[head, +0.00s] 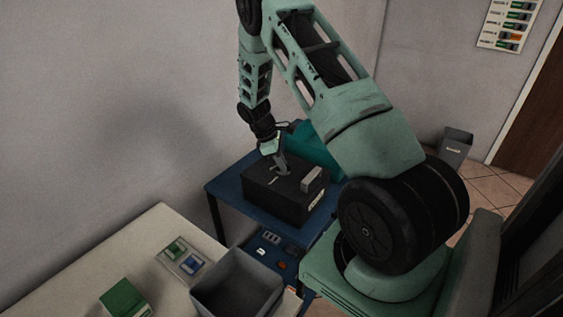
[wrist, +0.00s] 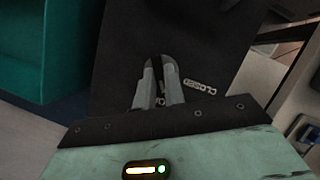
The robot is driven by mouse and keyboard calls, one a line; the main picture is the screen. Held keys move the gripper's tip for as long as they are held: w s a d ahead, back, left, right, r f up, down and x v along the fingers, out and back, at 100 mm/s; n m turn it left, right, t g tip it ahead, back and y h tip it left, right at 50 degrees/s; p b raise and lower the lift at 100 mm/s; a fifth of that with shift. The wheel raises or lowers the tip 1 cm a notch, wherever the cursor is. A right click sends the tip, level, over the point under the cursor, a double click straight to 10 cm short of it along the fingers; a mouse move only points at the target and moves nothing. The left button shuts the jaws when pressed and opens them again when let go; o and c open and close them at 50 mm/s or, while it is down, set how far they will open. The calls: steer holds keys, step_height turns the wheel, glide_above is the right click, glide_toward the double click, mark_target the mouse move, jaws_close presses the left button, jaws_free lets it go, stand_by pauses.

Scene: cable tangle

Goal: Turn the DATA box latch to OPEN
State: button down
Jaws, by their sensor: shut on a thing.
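The DATA box (head: 272,203) is a black box on a blue table, with a small pale label on its right side. Its dark top (wrist: 210,35) fills the middle of the wrist view. White CLOSED lettering (wrist: 200,87) lies just right of my fingers. Another pale mark is partly hidden between them. My gripper (head: 281,170) points down onto the box top. In the wrist view my gripper (wrist: 160,66) has its fingers close together, shut on the latch, which they mostly hide. I cannot make out the latch's angle.
A grey block (head: 313,179) sits at the box top's right edge. A teal bin (head: 318,147) stands behind. A grey open bin (head: 237,283) and a pale counter (head: 100,255) are in front.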

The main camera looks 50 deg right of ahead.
steer(key=m+y, duration=0.1)
steer(key=m, duration=0.2)
steer(key=m+y, duration=0.1)
steer(key=m, duration=0.2)
steer(key=shift+w+d+g+b, duration=0.1)
steer(key=shift+d+g+b, duration=0.1)
steer(key=shift+g+b, duration=0.1)
steer(key=shift+m, duration=0.3)
steer(key=shift+y, duration=0.3)
steer(key=c, duration=1.5)
jaws_free()
steer(key=b+v, duration=0.3)
steer(key=v, duration=1.4)
steer(key=shift+w+r, duration=0.1)
steer(key=shift+r, duration=0.1)
